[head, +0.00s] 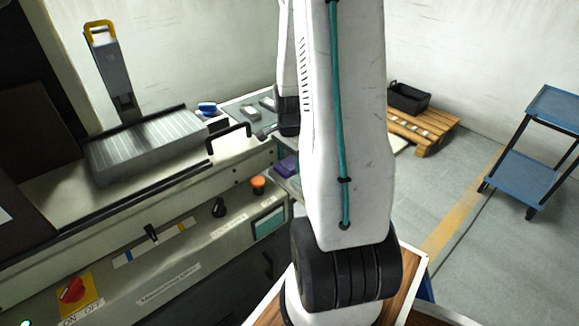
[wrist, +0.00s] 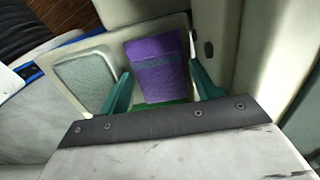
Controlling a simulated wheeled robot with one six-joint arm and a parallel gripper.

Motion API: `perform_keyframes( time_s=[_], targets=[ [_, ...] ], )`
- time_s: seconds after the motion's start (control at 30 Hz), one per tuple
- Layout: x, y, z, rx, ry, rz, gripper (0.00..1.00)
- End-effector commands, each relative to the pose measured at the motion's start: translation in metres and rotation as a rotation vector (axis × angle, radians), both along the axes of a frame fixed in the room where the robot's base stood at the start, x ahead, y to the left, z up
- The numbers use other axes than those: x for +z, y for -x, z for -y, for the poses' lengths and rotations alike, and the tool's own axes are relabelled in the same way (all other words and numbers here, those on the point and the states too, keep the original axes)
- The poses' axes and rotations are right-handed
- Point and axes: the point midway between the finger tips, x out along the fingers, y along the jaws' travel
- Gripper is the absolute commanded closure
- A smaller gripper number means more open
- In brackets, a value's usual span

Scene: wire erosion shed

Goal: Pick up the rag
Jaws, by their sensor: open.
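The rag looks to be the purple folded cloth (wrist: 156,62) in the wrist view, lying flat in a pale recessed tray or shelf (wrist: 112,43). A purple patch (head: 286,166) also shows in the head view beside my arm, below the machine's right end. My gripper (wrist: 158,72) is open, with one teal finger on each side of the cloth in the picture. I cannot tell whether the fingers touch it or how far above it they are. The cloth's near end is partly hidden by a green part and my gripper's dark edge.
A grey-green pad (wrist: 84,80) lies left of the cloth. Pale walls stand close on the right in the wrist view. In the head view, the machine (head: 150,145) fills the left. A pallet (head: 425,130) with a black bin (head: 408,97) and a blue cart (head: 530,175) stand right.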

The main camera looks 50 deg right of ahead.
Motion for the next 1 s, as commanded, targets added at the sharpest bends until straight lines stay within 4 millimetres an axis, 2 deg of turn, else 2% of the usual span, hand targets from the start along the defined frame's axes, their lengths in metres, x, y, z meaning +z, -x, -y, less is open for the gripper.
perform_keyframes(
  time_s=[0.23,0.27,0.37,0.73,1.0],
  targets=[
    [-0.002,0.000,0.000,0.000,0.000,0.000,0.35],
    [-0.002,0.000,0.000,0.001,0.000,0.000,0.40],
    [-0.002,0.000,0.000,0.001,0.000,0.000,0.68],
    [0.000,0.000,0.000,0.001,0.001,0.001,0.68],
    [0.015,-0.001,-0.001,0.002,0.001,0.002,0.68]
  ],
)
